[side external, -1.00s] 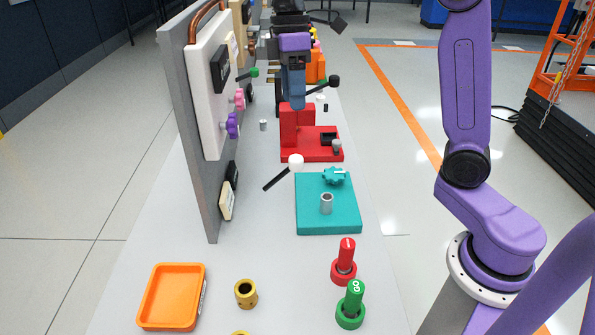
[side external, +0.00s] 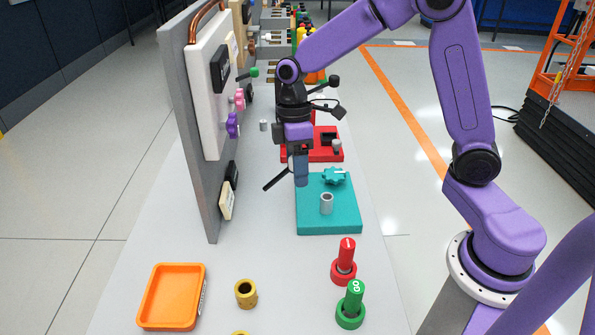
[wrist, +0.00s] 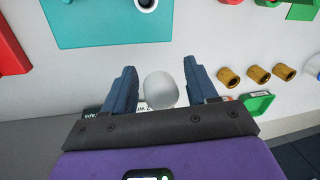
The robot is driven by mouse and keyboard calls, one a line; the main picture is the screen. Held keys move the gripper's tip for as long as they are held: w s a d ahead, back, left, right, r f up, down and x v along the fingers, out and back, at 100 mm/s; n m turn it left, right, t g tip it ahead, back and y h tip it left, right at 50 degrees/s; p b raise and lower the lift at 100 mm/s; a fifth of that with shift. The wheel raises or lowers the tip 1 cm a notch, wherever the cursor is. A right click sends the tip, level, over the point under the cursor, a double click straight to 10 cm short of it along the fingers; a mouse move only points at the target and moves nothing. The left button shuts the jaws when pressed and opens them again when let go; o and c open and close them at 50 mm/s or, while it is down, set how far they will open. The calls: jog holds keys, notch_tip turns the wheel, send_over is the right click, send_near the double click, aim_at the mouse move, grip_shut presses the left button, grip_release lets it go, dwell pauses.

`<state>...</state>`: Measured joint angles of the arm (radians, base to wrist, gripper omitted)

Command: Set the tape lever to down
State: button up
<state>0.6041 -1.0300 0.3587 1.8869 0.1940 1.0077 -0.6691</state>
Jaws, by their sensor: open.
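A black lever rod (side external: 276,180) slants up to the right beside the grey panel in the side view. Its white knob is hidden there behind my gripper (side external: 301,183). In the wrist view the pale round knob (wrist: 160,89) sits between the two fingers of my gripper (wrist: 160,72), with a gap to each finger. My gripper is open and points down around the knob. A label partly shows behind the knob but cannot be read, so I cannot confirm which lever is the tape lever.
A teal block (side external: 328,222) with a knob and a metal post stands close to the right. A red block (side external: 325,153) is behind. The grey panel (side external: 206,205) is to the left. An orange tray (side external: 173,297) and red and green buttons (side external: 350,305) are in front.

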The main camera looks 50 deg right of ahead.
jog(key=shift+s+f, duration=0.15)
jog(key=shift+f, duration=0.5)
grip_shut()
